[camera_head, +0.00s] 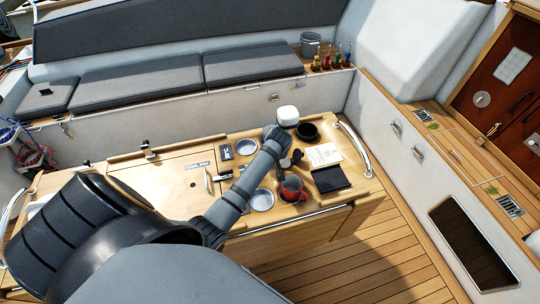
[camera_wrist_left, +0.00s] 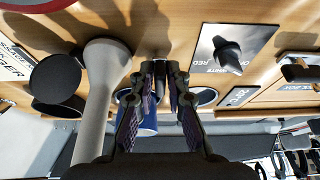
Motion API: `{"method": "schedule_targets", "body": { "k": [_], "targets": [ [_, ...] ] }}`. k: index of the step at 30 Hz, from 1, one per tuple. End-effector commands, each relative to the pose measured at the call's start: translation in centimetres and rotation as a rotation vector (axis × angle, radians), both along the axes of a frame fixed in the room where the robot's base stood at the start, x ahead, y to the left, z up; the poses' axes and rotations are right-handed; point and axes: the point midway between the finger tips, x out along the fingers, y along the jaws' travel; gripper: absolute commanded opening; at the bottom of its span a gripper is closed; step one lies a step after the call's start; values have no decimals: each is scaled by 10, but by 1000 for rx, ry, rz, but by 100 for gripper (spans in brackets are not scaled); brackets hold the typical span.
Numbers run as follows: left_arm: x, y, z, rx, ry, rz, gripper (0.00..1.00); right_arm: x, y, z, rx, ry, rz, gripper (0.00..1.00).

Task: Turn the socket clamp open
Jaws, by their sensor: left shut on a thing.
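My left arm reaches over the wooden cockpit table, and its gripper (camera_head: 291,161) is partly hidden by the arm in the head view. In the left wrist view the two fingers (camera_wrist_left: 162,75) are close together, shut on a small dark part that looks like the socket clamp (camera_wrist_left: 160,68). Most of that part is hidden by the fingertips, so its turn angle cannot be told. A grey flared post (camera_wrist_left: 104,85) stands just left of the fingers. A blue cylinder (camera_wrist_left: 150,122) shows behind them. My right gripper is not in view.
A red mug (camera_head: 292,190), a metal dish (camera_head: 262,199), a black tray (camera_head: 330,178) and a dark bowl (camera_head: 307,131) crowd the table around the gripper. A dark knob on a plate (camera_wrist_left: 230,54) lies to the right in the wrist view. The table's left part is clearer.

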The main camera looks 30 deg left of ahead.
Motion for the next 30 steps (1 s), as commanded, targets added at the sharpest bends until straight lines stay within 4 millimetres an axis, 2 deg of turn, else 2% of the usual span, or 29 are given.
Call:
{"method": "schedule_targets", "body": {
  "k": [2, 3, 7, 17, 20, 30],
  "targets": [
    [2, 1, 3, 3, -8, 0, 0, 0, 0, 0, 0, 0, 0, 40],
    [2, 1, 3, 3, -8, 0, 18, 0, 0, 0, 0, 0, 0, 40],
    [2, 1, 2, 2, -6, 0, 34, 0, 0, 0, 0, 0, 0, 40],
    [0, -1, 4, 0, -3, -1, 34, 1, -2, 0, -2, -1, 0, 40],
    [-3, -5, 17, 0, -6, -1, 34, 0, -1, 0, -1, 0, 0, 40],
    [-22, -29, 90, -1, -7, 1, 34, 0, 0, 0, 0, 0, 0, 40]
  ]
}}
